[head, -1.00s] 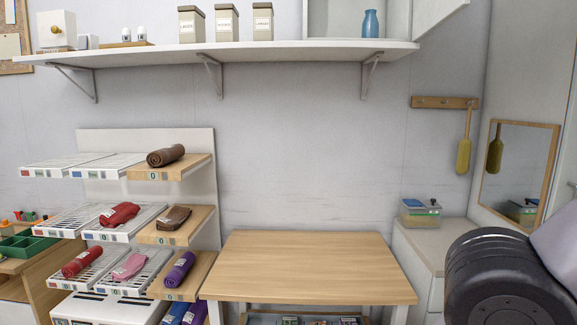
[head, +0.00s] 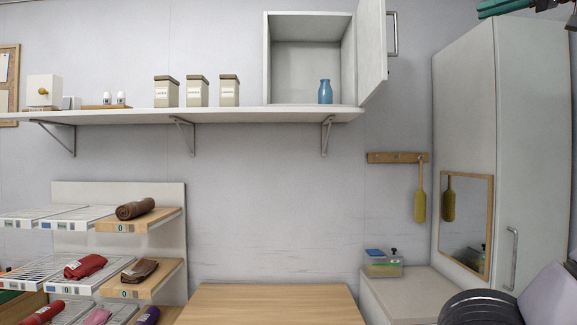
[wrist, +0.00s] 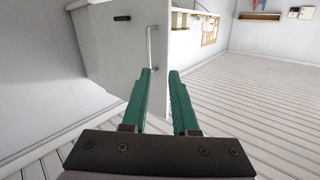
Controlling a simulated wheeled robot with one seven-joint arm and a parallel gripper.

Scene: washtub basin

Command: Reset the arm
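My gripper (wrist: 160,100) shows in the wrist view with two green fingers. The fingers stand apart with a clear gap, and nothing is between them. Beyond them are a tall white cabinet side with a metal handle and a bare plank floor. In the head view, a green fingertip (head: 500,8) shows at the top right edge, high up near the tall white cabinet (head: 465,110). Part of my arm shows at the lower right of that view.
A wooden table (head: 270,303) stands at the bottom middle. A rack of rolled cloths (head: 110,195) is at left. A wall shelf (head: 240,115) holds canisters and a blue bottle (head: 325,92) beside an open cupboard door (head: 372,50). A lidded clear box (head: 383,264) sits on a low counter.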

